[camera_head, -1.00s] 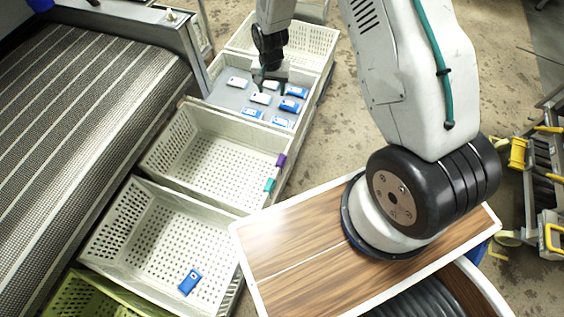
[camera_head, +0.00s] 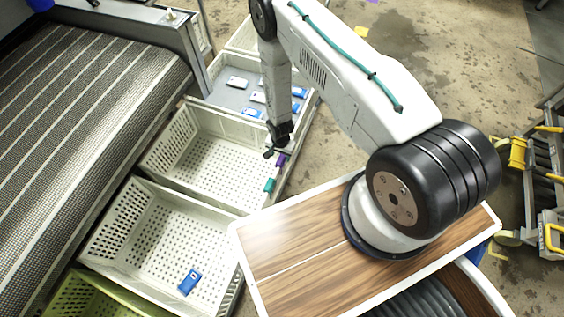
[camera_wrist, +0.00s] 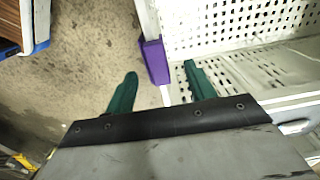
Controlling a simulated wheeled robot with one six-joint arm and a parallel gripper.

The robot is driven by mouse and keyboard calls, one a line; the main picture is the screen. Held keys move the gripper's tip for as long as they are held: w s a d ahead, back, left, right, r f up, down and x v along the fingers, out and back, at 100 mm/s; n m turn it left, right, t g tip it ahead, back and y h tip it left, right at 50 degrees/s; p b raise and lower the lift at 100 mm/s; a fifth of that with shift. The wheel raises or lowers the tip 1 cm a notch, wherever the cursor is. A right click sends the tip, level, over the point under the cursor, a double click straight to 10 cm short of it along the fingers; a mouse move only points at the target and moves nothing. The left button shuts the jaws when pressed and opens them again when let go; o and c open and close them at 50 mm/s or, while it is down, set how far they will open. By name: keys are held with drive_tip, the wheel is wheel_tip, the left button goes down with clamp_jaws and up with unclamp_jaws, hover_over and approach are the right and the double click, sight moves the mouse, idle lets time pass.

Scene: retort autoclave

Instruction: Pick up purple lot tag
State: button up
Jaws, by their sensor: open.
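The purple lot tag (camera_head: 281,160) is on the right rim of the middle white crate (camera_head: 160,153). In the wrist view the purple tag (camera_wrist: 155,62) sits on the crate's edge, between and beyond the two green fingertips. My gripper (camera_head: 274,151) is open and empty, above the crate's right rim and close to the tag. In the wrist view my gripper (camera_wrist: 160,78) has its fingers spread, with the tag nearer the right finger. A teal tag (camera_head: 269,185) is on the same rim, nearer the camera.
A crate behind holds several white and blue devices (camera_head: 237,83). A nearer white crate (camera_head: 120,215) holds one blue device (camera_head: 190,282). A conveyor (camera_head: 80,110) runs along the left. Bare floor (camera_head: 420,60) lies to the right.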

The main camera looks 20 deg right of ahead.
sight(281, 159)
drive_tip(key=f, duration=0.5)
drive_tip(key=shift+s+d+f, duration=0.1)
drive_tip(key=shift+s+f, duration=0.05)
drive_tip(key=shift+s, duration=0.15)
drive_tip(key=shift+c, duration=0.3)
drive_tip(key=c, duration=1)
